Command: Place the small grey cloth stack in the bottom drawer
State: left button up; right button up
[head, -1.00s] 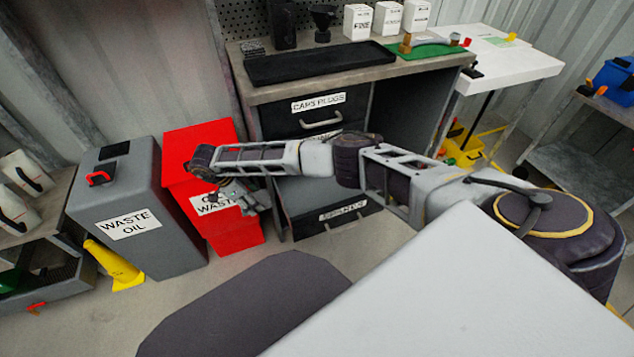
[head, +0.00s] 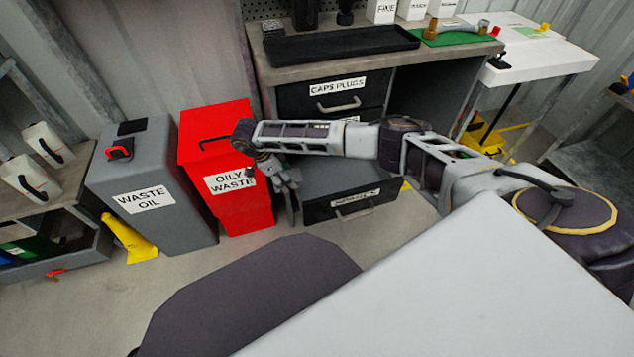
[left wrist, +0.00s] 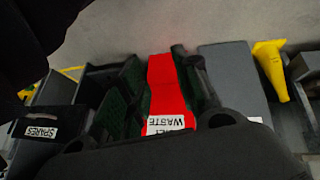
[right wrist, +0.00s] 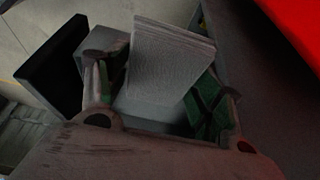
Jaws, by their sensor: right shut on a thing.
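The bottom drawer (head: 318,213) stands pulled out under the bench, with a black front, a white label and a grey inside. My right gripper (head: 286,182) is at its left side, by the red bin. In the right wrist view, the small grey cloth stack (right wrist: 172,58) is between the green-padded fingers of my right gripper (right wrist: 158,98), which is shut on it. The drawer's black front (right wrist: 52,66) is left of the stack there. I cannot tell how high the stack is above the drawer. My left gripper (left wrist: 157,95) is open and empty; the head view does not show it.
The red oily waste bin (head: 240,205) stands close left of the drawer. The grey waste oil bin (head: 150,225) and a yellow cone (head: 130,240) are farther left. The caps plugs drawer (head: 318,100) above is shut. The floor in front is clear.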

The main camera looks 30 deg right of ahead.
jog(key=s+d, duration=0.1)
jog(key=d, duration=0.2)
jog(key=d+f+b, duration=0.1)
jog(key=d, duration=0.3)
jog(key=s+d+b, duration=0.1)
jog(key=d, duration=0.3)
jog(key=shift+s+f, duration=0.2)
jog(key=shift+s, duration=0.15)
jog(key=shift+f+b, duration=0.4)
jog(key=shift+f, duration=0.05)
pick_arm(q)
notch_tip(320, 180, down, 6)
jog(key=shift+s+d+n+t+h, duration=0.3)
jog(key=shift+s+d+t, duration=0.05)
jog(key=shift+d+t, duration=0.1)
jog(key=shift+w, duration=0.1)
pick_arm(e)
jog(key=shift+f, duration=0.1)
